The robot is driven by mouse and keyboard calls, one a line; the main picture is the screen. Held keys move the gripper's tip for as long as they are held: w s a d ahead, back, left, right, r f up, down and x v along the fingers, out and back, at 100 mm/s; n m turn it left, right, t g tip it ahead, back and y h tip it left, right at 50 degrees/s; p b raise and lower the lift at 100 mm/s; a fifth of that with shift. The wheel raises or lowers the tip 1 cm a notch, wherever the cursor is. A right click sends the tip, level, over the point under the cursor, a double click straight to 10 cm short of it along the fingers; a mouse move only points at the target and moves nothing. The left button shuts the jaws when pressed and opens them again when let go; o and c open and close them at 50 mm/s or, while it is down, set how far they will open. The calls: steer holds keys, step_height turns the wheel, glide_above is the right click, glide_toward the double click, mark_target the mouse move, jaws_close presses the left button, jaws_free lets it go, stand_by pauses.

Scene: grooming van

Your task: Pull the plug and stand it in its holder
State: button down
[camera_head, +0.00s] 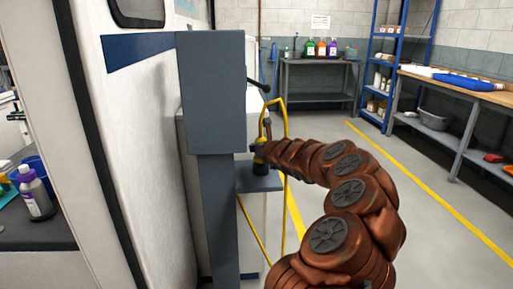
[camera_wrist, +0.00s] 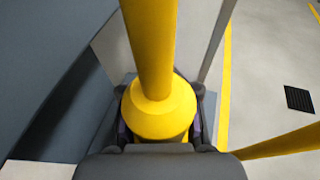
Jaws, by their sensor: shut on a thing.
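The yellow plug (camera_head: 262,136) is upright, with its yellow cable (camera_head: 286,130) rising from the top and looping down to the right. In the wrist view the plug's flared yellow body (camera_wrist: 160,108) sits between my dark fingers. My gripper (camera_head: 258,152) is shut on it, also seen in the wrist view (camera_wrist: 163,137). A dark cylindrical piece (camera_head: 260,168), perhaps the holder, is directly below the plug at a small grey shelf (camera_head: 262,182). Whether the plug's lower end is inside it or just above is hidden.
A grey-blue post with a box (camera_head: 211,95) stands just left of the plug, with a black lever (camera_head: 258,86) on its right side. The van's white wall (camera_head: 140,130) is farther left. Open floor lies right, before a workbench (camera_head: 462,88).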

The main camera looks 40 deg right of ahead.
steer(key=shift+f+b, duration=0.5)
steer(key=shift+f, duration=0.1)
stand_by(0.6)
steer(key=c, duration=0.8)
jaws_free()
steer(key=shift+o, duration=0.2)
steer(key=v, duration=1.2)
